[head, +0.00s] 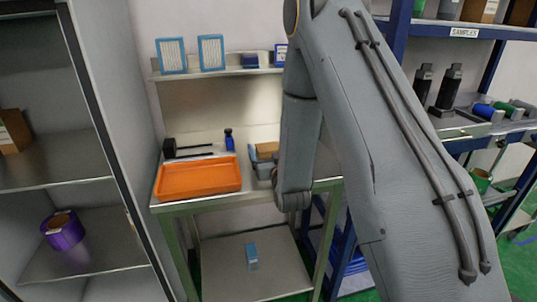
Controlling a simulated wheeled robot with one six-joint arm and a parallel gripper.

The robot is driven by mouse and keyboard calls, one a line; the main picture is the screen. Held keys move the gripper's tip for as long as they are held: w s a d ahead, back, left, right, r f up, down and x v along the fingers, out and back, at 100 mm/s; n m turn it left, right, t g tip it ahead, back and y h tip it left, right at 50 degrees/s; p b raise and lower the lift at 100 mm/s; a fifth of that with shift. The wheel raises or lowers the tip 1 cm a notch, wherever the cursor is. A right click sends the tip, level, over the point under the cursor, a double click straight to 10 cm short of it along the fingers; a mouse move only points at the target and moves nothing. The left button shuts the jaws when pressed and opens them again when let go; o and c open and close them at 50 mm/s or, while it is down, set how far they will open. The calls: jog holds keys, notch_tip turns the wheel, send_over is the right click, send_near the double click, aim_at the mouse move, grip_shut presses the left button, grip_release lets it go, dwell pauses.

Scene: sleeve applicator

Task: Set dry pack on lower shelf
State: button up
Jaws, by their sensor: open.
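A small blue and white pack (252,257) stands on the lower shelf (225,275) of the green-framed bench; it may be the dry pack, but no label can be read. It stands near the middle of that shelf, with bare shelf around it. My arm comes down from the top, in front of the bench's right end. Its lowest visible joint is at the bench's front right edge, above and to the right of the pack. My gripper does not show.
Blue-framed panels (171,56) stand on the wall shelf. An open cabinet at left holds a purple roll (64,230). A blue rack stands right.

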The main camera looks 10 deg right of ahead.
jog(key=c, duration=1.3)
